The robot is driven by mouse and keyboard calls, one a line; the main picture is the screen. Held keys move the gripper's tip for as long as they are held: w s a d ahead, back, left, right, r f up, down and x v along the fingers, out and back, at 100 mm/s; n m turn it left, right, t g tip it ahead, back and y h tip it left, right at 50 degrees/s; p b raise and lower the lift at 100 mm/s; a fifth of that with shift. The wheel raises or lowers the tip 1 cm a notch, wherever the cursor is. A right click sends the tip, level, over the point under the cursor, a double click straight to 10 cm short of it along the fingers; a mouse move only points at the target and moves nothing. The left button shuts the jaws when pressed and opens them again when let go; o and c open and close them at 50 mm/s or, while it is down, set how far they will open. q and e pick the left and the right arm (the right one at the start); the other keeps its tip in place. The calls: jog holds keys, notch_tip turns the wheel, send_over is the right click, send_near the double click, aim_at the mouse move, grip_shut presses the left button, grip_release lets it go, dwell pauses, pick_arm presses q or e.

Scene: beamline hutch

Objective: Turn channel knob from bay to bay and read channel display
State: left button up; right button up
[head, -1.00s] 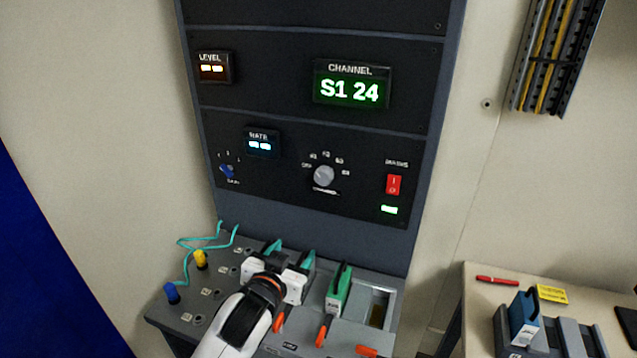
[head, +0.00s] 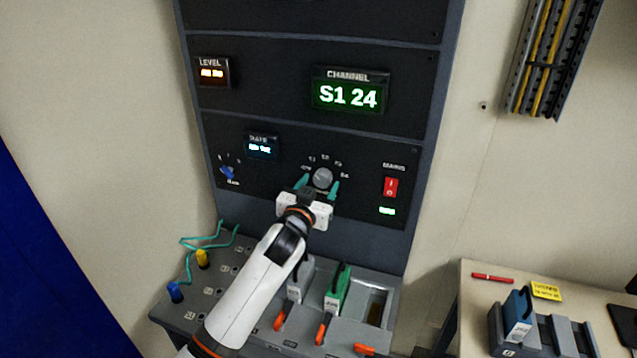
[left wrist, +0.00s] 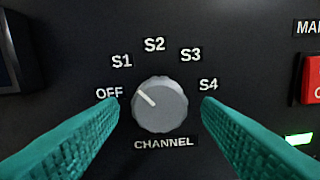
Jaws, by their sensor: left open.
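The channel knob (head: 322,177) is a round grey dial on the black panel. In the left wrist view the channel knob (left wrist: 160,106) has a white mark pointing up-left, between the OFF and S1 labels. The labels OFF, S1, S2, S3 and S4 arc above it. The channel display (head: 347,94) reads "S1 24" in lit characters on green. My left gripper (head: 318,188) is open, its teal fingers on either side of the knob. In the left wrist view the fingers (left wrist: 160,112) show a gap on both sides of the knob. My right gripper is not in view.
A red mains switch (head: 390,187) sits right of the knob, with a lit green lamp (head: 387,211) below. A blue gain knob (head: 227,172) is at left.

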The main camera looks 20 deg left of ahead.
pick_arm(q)
jog(key=shift+w, duration=0.25)
jog(key=c, duration=1)
jog(key=m+p, duration=0.1)
jog(key=m, duration=0.2)
jog(key=shift+m, duration=0.4)
jog(key=shift+m+p, duration=0.5)
jog(key=shift+m, duration=1.4)
